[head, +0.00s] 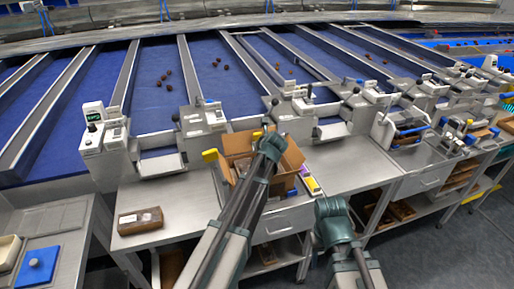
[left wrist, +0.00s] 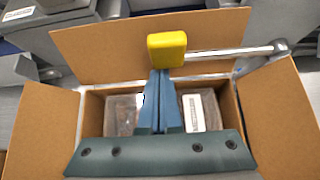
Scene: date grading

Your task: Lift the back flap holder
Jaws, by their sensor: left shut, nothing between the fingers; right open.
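The back flap holder shows in the left wrist view as a yellow pad (left wrist: 167,48) on a metal rod that runs right to a round grey knob. It lies across the front of the box's raised back flap (left wrist: 110,45). My left gripper (left wrist: 165,78) is shut and empty, its fingertips right at the pad's lower edge. I cannot tell whether they touch it. In the head view my left gripper (head: 268,130) is over the back of the open cardboard box (head: 236,145), and the arm hides part of it. My right gripper (head: 333,210) is open, in front of the bench.
Clear packs (left wrist: 122,112) lie inside the box, and its side flaps spread outward. Another yellow pad (head: 210,155) stands at the box's left. A small brown tray (head: 140,221) is on the steel bench to the left. Bare bench (head: 345,168) lies right of the box.

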